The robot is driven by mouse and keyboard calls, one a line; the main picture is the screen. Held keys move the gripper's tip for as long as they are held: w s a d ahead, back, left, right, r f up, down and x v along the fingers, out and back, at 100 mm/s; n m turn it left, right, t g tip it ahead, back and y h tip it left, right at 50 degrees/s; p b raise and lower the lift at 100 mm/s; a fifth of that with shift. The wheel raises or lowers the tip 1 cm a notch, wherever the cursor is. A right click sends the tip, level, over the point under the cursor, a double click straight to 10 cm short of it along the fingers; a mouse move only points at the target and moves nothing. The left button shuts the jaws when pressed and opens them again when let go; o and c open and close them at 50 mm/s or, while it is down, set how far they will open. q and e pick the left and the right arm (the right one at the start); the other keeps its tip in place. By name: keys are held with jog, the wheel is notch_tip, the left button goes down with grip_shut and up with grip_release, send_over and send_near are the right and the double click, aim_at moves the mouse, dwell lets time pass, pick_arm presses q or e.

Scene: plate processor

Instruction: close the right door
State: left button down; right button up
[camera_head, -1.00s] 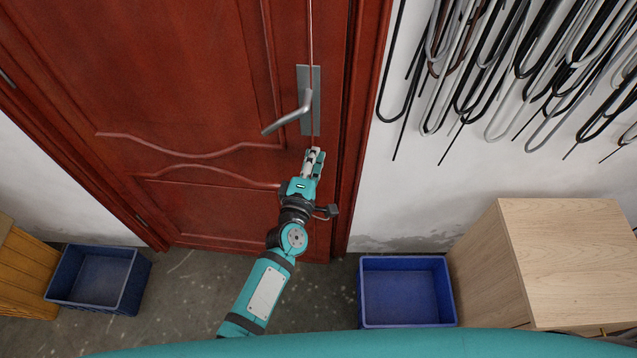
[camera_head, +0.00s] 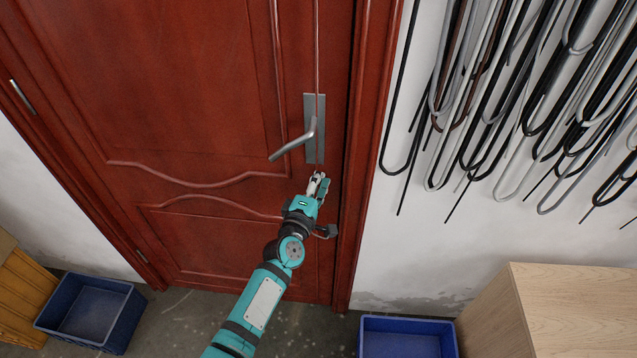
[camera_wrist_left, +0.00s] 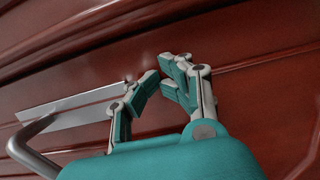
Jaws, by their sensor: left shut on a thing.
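The red panelled door (camera_head: 190,110) stands in its frame and looks shut or nearly shut. Its grey lever handle (camera_head: 293,146) on a metal plate shows near the right edge. The door (camera_wrist_left: 250,100) fills the left wrist view, with the handle plate (camera_wrist_left: 75,113) at the left. My left gripper (camera_head: 319,183) is at the door face just below the plate, clear of the lever. In the left wrist view its fingertips (camera_wrist_left: 165,78) are close together against the red surface. What lies between them is not clearly visible. My right gripper is not in view.
The door frame (camera_head: 370,150) runs along the right. Several bent rods (camera_head: 520,100) hang on the white wall. A blue crate (camera_head: 405,338) and a wooden cabinet (camera_head: 560,310) stand at lower right. Another blue crate (camera_head: 90,310) stands at lower left.

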pick_arm(q)
jog(key=v, duration=1.2)
jog(key=s+a+f+m+g+y, duration=0.1)
jog(key=s+a+f+m+g, duration=0.3)
jog(key=f, duration=0.7)
jog(key=s+a+f+m+g+y, duration=0.1)
jog(key=s+f+m, duration=0.1)
jog(key=s+f, duration=0.65)
jog(key=s+a+f+m+g+y, duration=0.1)
jog(key=s+a+f+m+g, duration=0.15)
jog(key=f, duration=1.05)
jog(key=s+a+f+m+g+y, duration=0.1)
jog(key=s+a+f, duration=0.3)
jog(key=s, duration=0.5)
jog(key=s+a+f+m+g+y, duration=0.1)
jog(key=s+a+f+m+g, duration=0.3)
jog(key=s, duration=0.6)
jog(key=s+a+f+m+g+y, duration=0.1)
jog(key=s+a+f+m+g, duration=0.1)
jog(key=s+a+f, duration=0.3)
jog(key=s+f+g, duration=0.1)
jog(key=s+f, duration=0.2)
jog(key=s, duration=0.2)
jog(key=shift+s+a+m, duration=0.2)
jog(key=shift+s+m, duration=0.05)
jog(key=shift+m, duration=0.1)
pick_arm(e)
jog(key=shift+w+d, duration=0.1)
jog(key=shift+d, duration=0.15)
